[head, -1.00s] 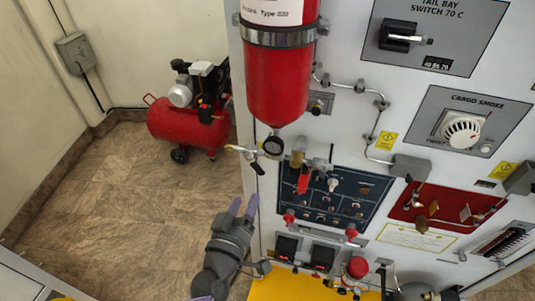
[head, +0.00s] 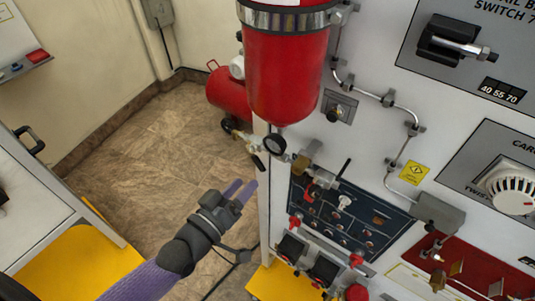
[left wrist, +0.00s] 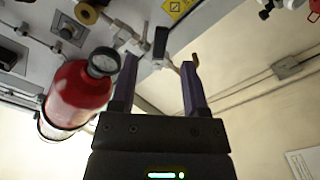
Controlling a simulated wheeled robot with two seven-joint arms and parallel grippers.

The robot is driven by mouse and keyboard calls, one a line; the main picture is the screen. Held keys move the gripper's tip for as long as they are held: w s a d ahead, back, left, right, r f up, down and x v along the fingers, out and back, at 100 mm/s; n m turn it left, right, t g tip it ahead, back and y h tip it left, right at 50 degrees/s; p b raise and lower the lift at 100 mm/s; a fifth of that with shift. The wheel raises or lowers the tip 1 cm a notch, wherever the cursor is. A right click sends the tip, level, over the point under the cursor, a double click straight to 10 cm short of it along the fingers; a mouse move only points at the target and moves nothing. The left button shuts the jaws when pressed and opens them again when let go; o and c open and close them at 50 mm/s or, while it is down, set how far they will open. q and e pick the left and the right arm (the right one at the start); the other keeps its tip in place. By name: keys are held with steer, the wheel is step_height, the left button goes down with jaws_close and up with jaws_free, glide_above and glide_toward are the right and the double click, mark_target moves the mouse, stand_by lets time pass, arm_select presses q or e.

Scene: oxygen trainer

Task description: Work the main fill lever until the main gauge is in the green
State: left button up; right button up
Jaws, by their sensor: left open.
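A red bottle (head: 287,75) hangs on the panel with a small round gauge (head: 275,144) under it. A valve fitting with a black handle (head: 258,162) sticks out left of this gauge. The black handle also shows in the left wrist view (left wrist: 160,42), beyond and between the fingers. I cannot tell for sure whether these are the main gauge and main fill lever; the gauge's needle is too small to read. My left gripper (head: 241,188) is open and empty, below the fitting and apart from it; its fingers also show in the left wrist view (left wrist: 160,72). My right gripper is not visible.
A dark blue switch panel (head: 385,212) with small levers and red knobs stands right of the gripper. A red compressor (head: 229,94) is on the floor behind. A white cabinet with a yellow base (head: 75,258) is at left. The floor (head: 170,140) between is clear.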

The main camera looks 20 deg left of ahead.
mark_target(259, 167)
arm_select(q)
steer(key=x, duration=0.4)
steer(key=shift+a+r, duration=0.15)
steer(key=shift+a, duration=0.1)
steer(key=x, duration=0.4)
steer(key=shift+w+d, duration=0.25)
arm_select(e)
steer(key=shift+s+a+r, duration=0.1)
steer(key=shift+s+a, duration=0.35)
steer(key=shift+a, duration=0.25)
arm_select(q)
jaws_close()
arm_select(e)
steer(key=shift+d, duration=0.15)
